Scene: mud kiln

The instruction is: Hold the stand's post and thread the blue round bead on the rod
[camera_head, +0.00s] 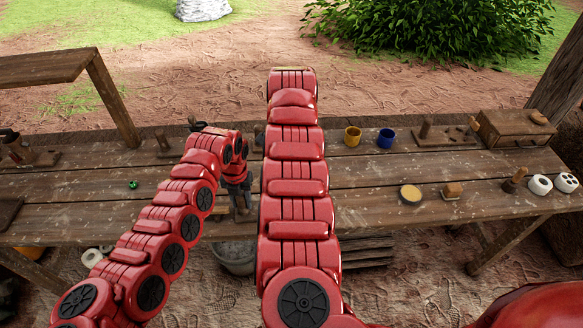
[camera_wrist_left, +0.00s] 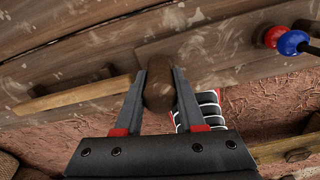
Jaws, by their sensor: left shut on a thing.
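My left gripper (camera_head: 242,212) reaches down at the near side of the table in the head view. In the left wrist view its two fingers (camera_wrist_left: 160,78) are shut on a brown rounded post (camera_wrist_left: 158,92), one on each side. A blue round bead (camera_wrist_left: 293,43) shows at the upper right of that view, right beside a red bead (camera_wrist_left: 275,37). A dark bar-like thing lies just right of the blue bead; I cannot tell if the bead is on a rod. In the head view the beads and post are hidden behind my arms. My right gripper is not visible.
The long wooden table (camera_head: 370,185) holds a yellow mug (camera_head: 352,136), a blue mug (camera_head: 386,138), a wooden box (camera_head: 515,128), a yellow-topped round piece (camera_head: 411,194) and a small green ball (camera_head: 133,184). A bucket (camera_head: 236,258) stands below. The right-middle of the tabletop has free room.

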